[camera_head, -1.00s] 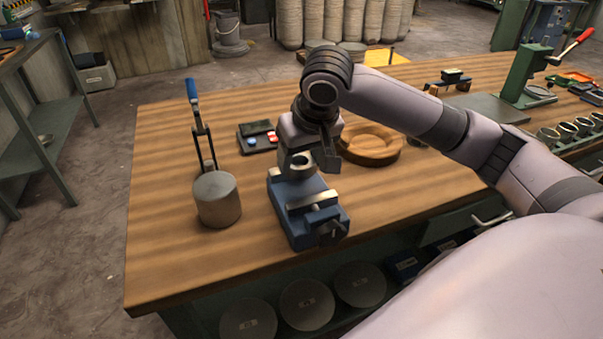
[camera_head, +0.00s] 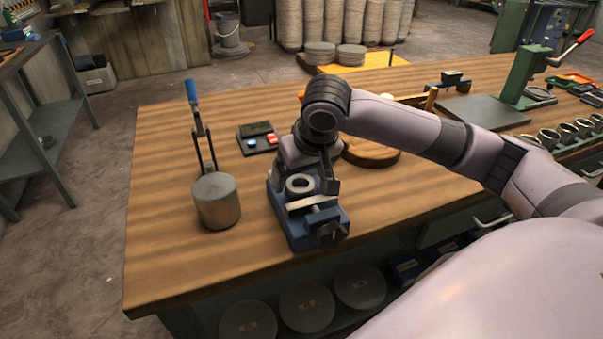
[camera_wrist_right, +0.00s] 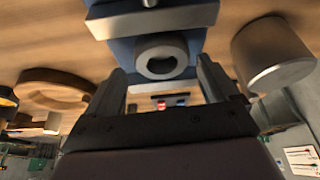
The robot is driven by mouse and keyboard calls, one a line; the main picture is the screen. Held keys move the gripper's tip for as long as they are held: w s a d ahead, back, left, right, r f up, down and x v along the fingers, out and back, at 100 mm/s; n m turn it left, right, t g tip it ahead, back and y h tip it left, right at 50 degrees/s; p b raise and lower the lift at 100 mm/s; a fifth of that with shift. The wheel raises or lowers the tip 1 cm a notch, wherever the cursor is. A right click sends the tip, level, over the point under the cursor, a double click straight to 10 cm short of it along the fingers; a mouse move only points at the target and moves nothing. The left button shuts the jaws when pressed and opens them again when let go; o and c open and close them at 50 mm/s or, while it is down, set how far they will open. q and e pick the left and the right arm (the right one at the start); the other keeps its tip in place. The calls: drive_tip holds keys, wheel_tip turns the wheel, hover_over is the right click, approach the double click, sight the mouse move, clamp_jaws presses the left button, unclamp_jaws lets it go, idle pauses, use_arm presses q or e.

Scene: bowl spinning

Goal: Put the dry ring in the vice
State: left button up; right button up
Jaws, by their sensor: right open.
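The blue vice (camera_head: 316,229) with pale metal jaws stands near the front of the wooden bench. The grey ring (camera_head: 300,184) sits at the vice's jaws, its hole facing up. In the right wrist view the ring (camera_wrist_right: 160,60) lies beside the pale jaw bar (camera_wrist_right: 150,20), between my fingers. I cannot tell whether the jaws grip it. My right gripper (camera_wrist_right: 160,77) is open, its two fingers apart on either side of the ring. In the head view my right gripper (camera_head: 312,177) is just over the vice, partly hidden by its wrist. My left gripper is out of view.
A grey cylinder (camera_head: 217,203) with a blue-handled lever (camera_head: 193,100) stands left of the vice. A small dark tray (camera_head: 257,142) lies behind. A round wooden block (camera_head: 371,155) is right of my wrist. A green press (camera_head: 524,78) stands at the right. The bench's front left is clear.

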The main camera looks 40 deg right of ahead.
drive_tip(key=p+v, duration=0.1)
drive_tip(key=v, duration=1)
drive_tip(key=shift+r, duration=0.3)
drive_tip(key=shift+s, duration=0.1)
